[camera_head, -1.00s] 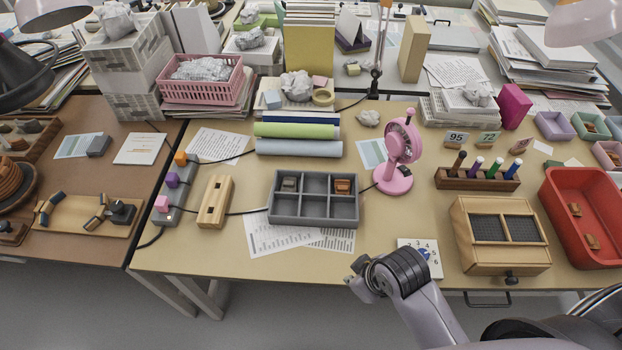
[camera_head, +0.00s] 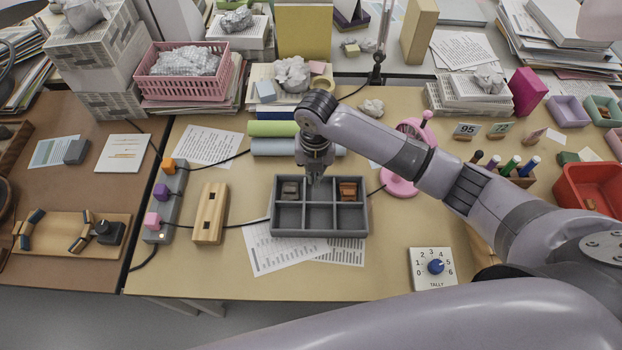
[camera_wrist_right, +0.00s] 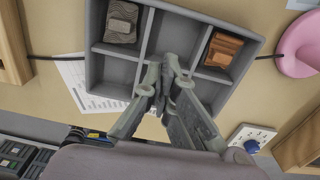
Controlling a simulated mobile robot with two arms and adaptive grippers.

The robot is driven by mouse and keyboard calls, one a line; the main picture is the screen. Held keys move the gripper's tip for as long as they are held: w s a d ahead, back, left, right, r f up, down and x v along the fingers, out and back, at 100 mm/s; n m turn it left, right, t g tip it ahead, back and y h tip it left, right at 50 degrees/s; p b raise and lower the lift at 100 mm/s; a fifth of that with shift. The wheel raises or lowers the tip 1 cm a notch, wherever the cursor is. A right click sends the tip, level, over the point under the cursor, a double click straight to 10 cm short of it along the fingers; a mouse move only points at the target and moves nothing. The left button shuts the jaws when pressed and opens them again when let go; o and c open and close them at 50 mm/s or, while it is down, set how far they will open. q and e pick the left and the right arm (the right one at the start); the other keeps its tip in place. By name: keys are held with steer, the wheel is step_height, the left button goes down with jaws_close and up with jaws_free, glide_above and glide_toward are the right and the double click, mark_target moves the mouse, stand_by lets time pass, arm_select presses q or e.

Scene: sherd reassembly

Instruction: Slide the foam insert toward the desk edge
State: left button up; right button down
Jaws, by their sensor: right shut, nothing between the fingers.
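The foam insert (camera_head: 287,217) is a grey tray with six compartments, lying flat on the tan desk. A grey sherd (camera_head: 289,190) sits in its back left compartment and a rust-brown sherd (camera_head: 348,190) in its back right one. My right gripper (camera_head: 316,181) points down at the back middle compartment, shut with nothing between its fingers. The right wrist view shows the insert (camera_wrist_right: 112,72) with the fingertips (camera_wrist_right: 168,62) at its middle; whether they touch it I cannot tell. My left gripper is out of view.
Printed sheets (camera_head: 268,256) lie partly under the insert's front. A wooden block (camera_head: 209,213) stands left, a tally dial (camera_head: 433,267) front right. A pink fan (camera_head: 400,181) is partly hidden behind my right arm. Rolls (camera_head: 272,129) lie behind. The front desk strip is mostly clear.

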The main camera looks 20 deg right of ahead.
mark_target(315, 197)
steer(key=f, duration=0.3)
steer(key=shift+w+d+n+p, duration=0.1)
steer(key=shift+d+n+p, duration=0.15)
steer(key=shift+n+p, duration=0.1)
step_height(315, 197, down, 5)
steer(key=shift+w+f, duration=0.1)
steer(key=shift+f, duration=0.6)
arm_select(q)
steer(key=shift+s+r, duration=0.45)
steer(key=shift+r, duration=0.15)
